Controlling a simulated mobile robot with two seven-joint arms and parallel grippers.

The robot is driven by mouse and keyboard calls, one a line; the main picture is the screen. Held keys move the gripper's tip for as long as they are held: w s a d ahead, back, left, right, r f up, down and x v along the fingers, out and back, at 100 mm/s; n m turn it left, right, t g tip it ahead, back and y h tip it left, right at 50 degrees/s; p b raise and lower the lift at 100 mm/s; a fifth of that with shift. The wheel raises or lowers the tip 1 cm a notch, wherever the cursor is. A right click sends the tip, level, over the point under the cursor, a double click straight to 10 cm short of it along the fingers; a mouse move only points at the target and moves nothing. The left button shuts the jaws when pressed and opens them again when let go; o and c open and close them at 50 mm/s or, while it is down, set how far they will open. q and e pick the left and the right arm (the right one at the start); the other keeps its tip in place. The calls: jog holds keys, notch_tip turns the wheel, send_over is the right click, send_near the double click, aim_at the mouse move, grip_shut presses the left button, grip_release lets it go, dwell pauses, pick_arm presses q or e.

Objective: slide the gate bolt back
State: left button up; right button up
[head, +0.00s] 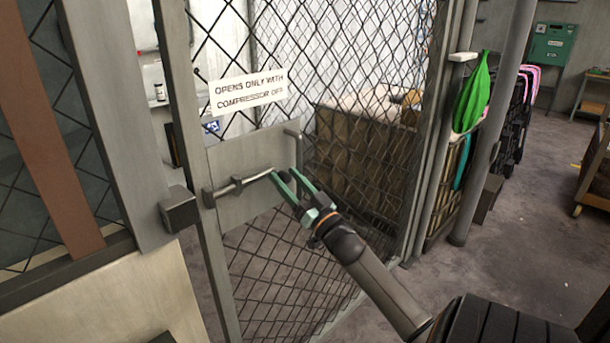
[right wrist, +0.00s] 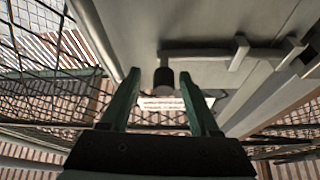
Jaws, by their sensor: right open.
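The gate bolt (head: 255,177) is a grey metal rod on a flat plate (head: 240,150) on the mesh gate. It runs through collars towards a dark block (head: 178,209) on the post at left. I cannot tell whether its tip is inside the block. My right gripper (head: 286,174), with green fingers, is at the bolt's right end. In the right wrist view its open fingers (right wrist: 160,76) stand either side of the knob, not closed on it. My left gripper is out of view.
A grey pull handle (head: 297,148) stands on the plate just above my right gripper. A sign (head: 248,92) reads "opens only with compressor off". A large crate (head: 360,150) is behind the mesh. Open floor (head: 520,240) lies to the right.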

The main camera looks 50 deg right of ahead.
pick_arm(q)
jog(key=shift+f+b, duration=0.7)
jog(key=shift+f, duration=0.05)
pick_arm(e)
jog(key=v, duration=1.1)
jog(key=shift+s, duration=0.15)
jog(key=shift+a, duration=0.1)
